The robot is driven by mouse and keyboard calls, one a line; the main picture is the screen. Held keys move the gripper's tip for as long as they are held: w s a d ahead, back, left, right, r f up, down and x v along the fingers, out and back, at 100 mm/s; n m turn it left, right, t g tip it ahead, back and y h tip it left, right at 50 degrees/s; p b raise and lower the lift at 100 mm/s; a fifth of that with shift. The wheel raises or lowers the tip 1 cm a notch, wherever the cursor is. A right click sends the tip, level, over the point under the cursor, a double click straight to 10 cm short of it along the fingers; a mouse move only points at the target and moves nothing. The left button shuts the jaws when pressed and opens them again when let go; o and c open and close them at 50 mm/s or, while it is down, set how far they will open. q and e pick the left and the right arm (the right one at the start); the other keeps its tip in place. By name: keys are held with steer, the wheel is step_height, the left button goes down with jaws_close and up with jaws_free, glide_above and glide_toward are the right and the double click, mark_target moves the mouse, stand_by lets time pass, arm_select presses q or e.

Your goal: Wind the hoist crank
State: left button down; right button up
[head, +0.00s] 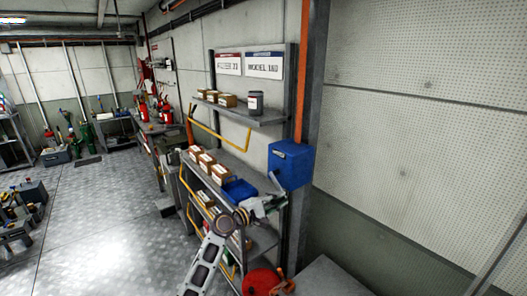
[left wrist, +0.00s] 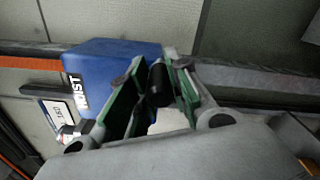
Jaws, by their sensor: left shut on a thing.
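The blue hoist box (head: 290,163) is fixed to the grey post under an orange vertical bar. In the left wrist view the blue box (left wrist: 115,72) shows with white lettering on its side. My left gripper (head: 274,203) is just below the box. In the left wrist view my left gripper (left wrist: 158,95) has its green-lined fingers closed around a dark cylindrical grip, the crank handle (left wrist: 160,84). The rest of the crank is mostly hidden behind the fingers. My right gripper does not show.
A shelf rack (head: 215,168) with small boxes and a blue bin (head: 239,190) stands left of the post. A red round object (head: 262,281) is low beside a grey surface (head: 328,278). The floor (head: 100,215) at left is open.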

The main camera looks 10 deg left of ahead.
arm_select(q)
steer(key=shift+s+d+r, duration=0.2)
steer(key=shift+d+r, duration=0.1)
steer(key=shift+r, duration=0.55)
steer(key=shift+s+d+r, duration=0.2)
steer(key=shift+d+r, duration=0.05)
steer(key=shift+r, duration=0.65)
steer(key=shift+s+d+r, duration=0.2)
steer(key=shift+d+r, duration=0.1)
steer(key=shift+r, duration=0.55)
step_height(320, 180, up, 10)
glide_above(282, 190)
steer(key=a, duration=0.4)
steer(key=shift+w+a+r, duration=0.15)
steer(key=shift+w+a, duration=0.15)
steer(key=shift+a, duration=0.4)
steer(key=shift+w+a+r, duration=0.1)
steer(key=shift+w+a, duration=0.2)
steer(key=shift+a, duration=0.4)
steer(key=c, duration=1.4)
jaws_free()
steer(key=shift+o, duration=0.7)
steer(key=shift+f, duration=0.2)
steer(key=shift+d, duration=0.1)
steer(key=shift+s, duration=0.15)
